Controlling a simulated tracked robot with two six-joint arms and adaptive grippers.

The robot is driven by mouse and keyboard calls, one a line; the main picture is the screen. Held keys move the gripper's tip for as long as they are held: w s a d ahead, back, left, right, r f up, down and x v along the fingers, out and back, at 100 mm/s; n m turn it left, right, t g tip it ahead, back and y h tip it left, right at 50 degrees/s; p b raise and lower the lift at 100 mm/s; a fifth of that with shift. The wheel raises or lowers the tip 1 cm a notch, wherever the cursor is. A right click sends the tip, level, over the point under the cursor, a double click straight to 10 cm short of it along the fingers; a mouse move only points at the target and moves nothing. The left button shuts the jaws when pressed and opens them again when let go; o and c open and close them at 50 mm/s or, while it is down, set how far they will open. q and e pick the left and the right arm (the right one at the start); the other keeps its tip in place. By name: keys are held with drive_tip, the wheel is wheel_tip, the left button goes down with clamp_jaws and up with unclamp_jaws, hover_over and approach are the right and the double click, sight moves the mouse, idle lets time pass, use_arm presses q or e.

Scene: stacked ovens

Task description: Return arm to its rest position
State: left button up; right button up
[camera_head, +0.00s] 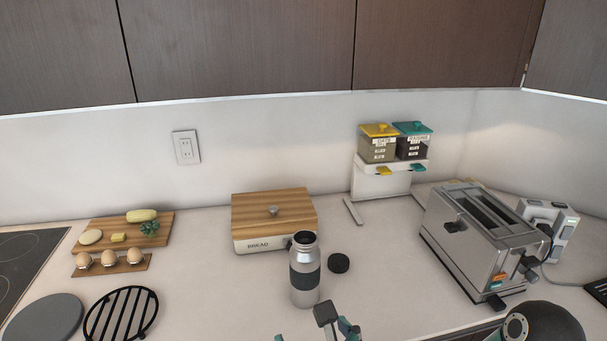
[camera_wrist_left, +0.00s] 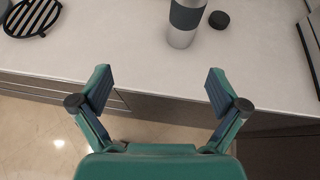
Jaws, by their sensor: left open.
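My left gripper (camera_head: 335,322) shows only partly at the bottom edge of the head view. In the left wrist view it (camera_wrist_left: 158,88) is open, with its teal fingers spread wide and nothing between them. It hangs at the front edge of the counter (camera_wrist_left: 130,65), with the floor visible below. A steel bottle with a dark band (camera_head: 305,272) stands upright and uncapped on the counter, beyond the gripper and apart from it. It also shows at the top of the left wrist view (camera_wrist_left: 186,20). My right gripper is not visible.
A black cap (camera_head: 339,263) lies right of the bottle. A bread box (camera_head: 274,218) stands behind. A toaster (camera_head: 480,245) is at right, and a dispenser stand (camera_head: 380,184) at the back. A black trivet (camera_head: 121,314) and egg tray (camera_head: 111,265) are at left.

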use_arm(q)
drive_tip(key=s+a+f+n+g+h+b, duration=0.25)
drive_tip(key=s+f+n+g, duration=0.2)
drive_tip(key=f+n, duration=0.6)
drive_tip(key=s+a+f+n+g+h+b, duration=0.2)
drive_tip(key=s+a+f+n+g+h, duration=0.25)
drive_tip(key=f, duration=1.15)
drive_tip(key=s+a+f+n+g+h+b, duration=0.15)
drive_tip(key=s+f+n+g, duration=0.3)
drive_tip(key=f+n, duration=0.7)
drive_tip(key=w+a+f+n+t+b, duration=0.1)
drive_tip(key=a+f+n+t, duration=0.1)
drive_tip(key=a+f+n, duration=0.3)
drive_tip(key=f+n, duration=0.1)
drive_tip(key=n, duration=0.2)
drive_tip(key=shift+w+a+f+y, duration=0.2)
drive_tip(key=shift+w+f+y, duration=0.05)
drive_tip(key=shift+w+y, duration=0.1)
